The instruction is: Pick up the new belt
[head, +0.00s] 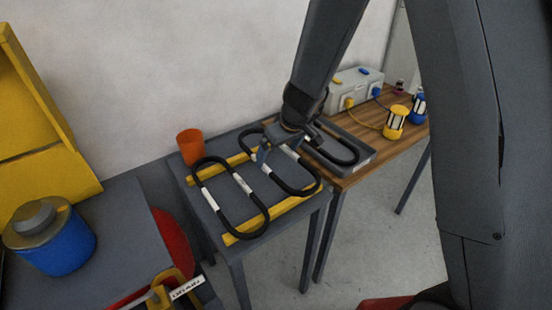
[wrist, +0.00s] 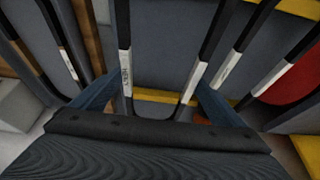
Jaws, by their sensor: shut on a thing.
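The new belt (head: 306,164) is a black loop with white labels on its two long sides, and it is the middle of three similar belts. In the wrist view its two labelled strands (wrist: 125,68) run between my fingers. My gripper (head: 278,150) is shut on it, with one blue-grey finger outside each strand; the fingers also show in the wrist view (wrist: 155,98). The label text is too small to read surely. The belt is at or just above the yellow bars (head: 286,208) on the grey table; I cannot tell if it touches them. My wrist hides part of its far end.
Another black belt (head: 210,202) lies left on the bars. A third belt (head: 345,161) lies in a grey tray (head: 371,160) on the wooden table. An orange cup (head: 190,147) stands at the back left.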

